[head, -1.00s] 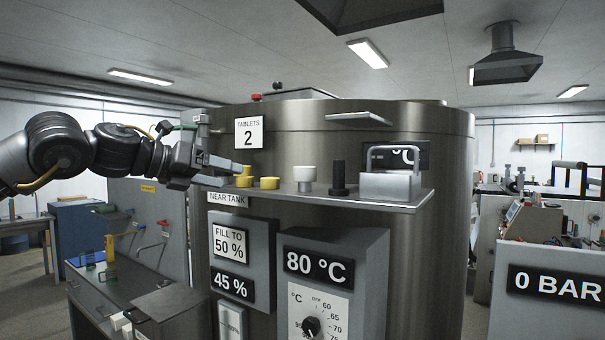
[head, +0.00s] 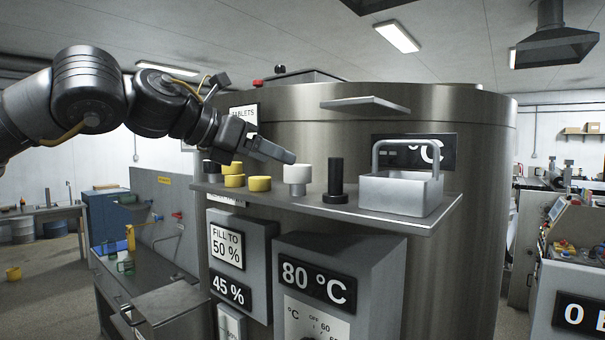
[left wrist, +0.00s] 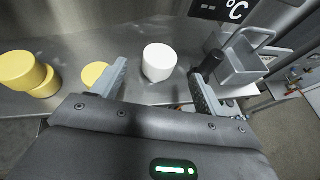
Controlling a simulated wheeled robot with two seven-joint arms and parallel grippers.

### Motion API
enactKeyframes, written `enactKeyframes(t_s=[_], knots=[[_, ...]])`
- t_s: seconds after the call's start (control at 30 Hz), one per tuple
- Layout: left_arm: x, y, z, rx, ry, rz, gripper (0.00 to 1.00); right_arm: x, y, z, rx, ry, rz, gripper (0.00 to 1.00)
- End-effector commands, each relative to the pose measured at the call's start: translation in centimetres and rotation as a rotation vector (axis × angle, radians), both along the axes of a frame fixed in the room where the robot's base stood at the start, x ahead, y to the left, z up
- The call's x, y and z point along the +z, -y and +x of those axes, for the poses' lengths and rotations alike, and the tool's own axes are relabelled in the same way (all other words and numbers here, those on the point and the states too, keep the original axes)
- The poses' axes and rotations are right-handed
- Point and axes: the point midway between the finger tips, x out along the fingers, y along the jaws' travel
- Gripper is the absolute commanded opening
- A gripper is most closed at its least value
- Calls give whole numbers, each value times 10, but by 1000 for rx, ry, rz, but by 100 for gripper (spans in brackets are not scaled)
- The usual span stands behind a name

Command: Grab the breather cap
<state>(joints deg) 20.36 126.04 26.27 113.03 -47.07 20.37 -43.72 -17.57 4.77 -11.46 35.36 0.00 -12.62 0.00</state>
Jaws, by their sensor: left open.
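No label marks the breather cap. A white cap (head: 297,178) with a narrower lower part stands on the metal shelf (head: 270,204), between yellow caps (head: 259,184) on the left and a tall black cylinder (head: 335,178) on the right. My left gripper (head: 290,157) is open just above the white cap, reaching in from the left. In the left wrist view the white cap (left wrist: 159,61) shows ahead, between the two open fingers and untouched as far as I can see. The black cylinder (left wrist: 212,64) is close beside the right finger. My right gripper is not in view.
A metal basket with a handle (head: 400,190) stands at the shelf's right end. The steel tank wall (head: 300,130) rises behind the shelf. Grey panel boxes (head: 340,262) hang below. A small bracket plate (head: 365,104) juts out above.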

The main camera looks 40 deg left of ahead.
Motion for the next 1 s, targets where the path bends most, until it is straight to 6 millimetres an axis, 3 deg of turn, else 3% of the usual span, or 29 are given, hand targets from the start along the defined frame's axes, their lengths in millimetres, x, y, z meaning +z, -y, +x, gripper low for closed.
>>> enactKeyframes(t_s=[0.2,0.53,0.7,1.0], knots=[[-11,7,29,0,-5,-2,73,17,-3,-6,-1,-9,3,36],[-16,12,43,-3,-4,-3,73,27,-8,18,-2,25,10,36],[-24,20,62,-4,-7,-4,73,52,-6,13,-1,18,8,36],[-37,25,82,-3,0,-3,73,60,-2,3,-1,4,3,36]])
